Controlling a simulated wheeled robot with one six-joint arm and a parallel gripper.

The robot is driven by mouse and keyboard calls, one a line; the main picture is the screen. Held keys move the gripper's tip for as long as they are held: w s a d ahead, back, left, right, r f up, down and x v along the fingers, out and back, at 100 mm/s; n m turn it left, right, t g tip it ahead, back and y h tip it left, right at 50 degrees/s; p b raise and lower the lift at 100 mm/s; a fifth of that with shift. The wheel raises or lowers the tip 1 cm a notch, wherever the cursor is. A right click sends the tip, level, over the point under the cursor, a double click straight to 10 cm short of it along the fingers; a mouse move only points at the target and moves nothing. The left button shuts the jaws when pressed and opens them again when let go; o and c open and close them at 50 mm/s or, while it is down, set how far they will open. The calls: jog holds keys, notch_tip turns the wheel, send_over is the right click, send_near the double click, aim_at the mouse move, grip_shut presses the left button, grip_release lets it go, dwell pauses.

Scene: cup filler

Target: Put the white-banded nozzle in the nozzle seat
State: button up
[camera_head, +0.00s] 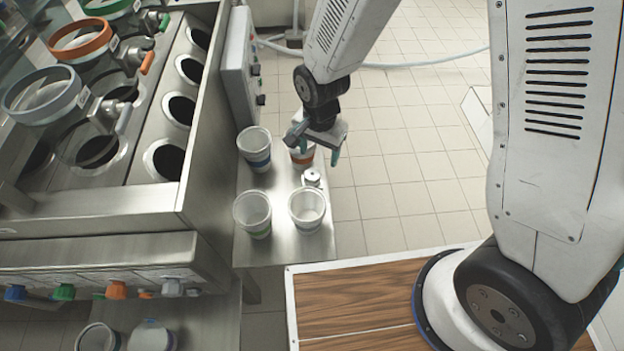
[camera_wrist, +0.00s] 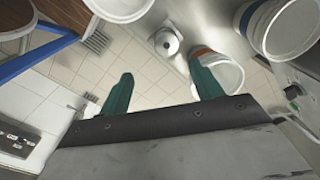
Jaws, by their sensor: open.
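A small round pale metal piece with a knob-like top (camera_head: 312,177) stands on the side table; it also shows in the wrist view (camera_wrist: 166,42). I cannot tell whether it is the white-banded nozzle or the nozzle seat, and no white band shows clearly. My gripper (camera_head: 318,152) is above the side table, behind this piece in the head view. In the wrist view its two teal fingers (camera_wrist: 161,72) are apart with nothing between them. An orange-banded cup (camera_head: 301,157) is partly hidden by my gripper; it also shows beside the right finger in the wrist view (camera_wrist: 222,74).
The steel filling machine (camera_head: 150,223) with coloured knobs is at left. More cups (camera_head: 97,338) are at bottom left. Open tiled floor lies right.

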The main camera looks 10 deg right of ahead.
aim_at(312, 174)
jog(key=f, duration=0.3)
jog(key=a+f, duration=0.1)
jog(key=f, duration=0.6)
jog(key=shift+w+a+f, duration=0.15)
jog(key=shift+a+f, duration=0.05)
grip_shut()
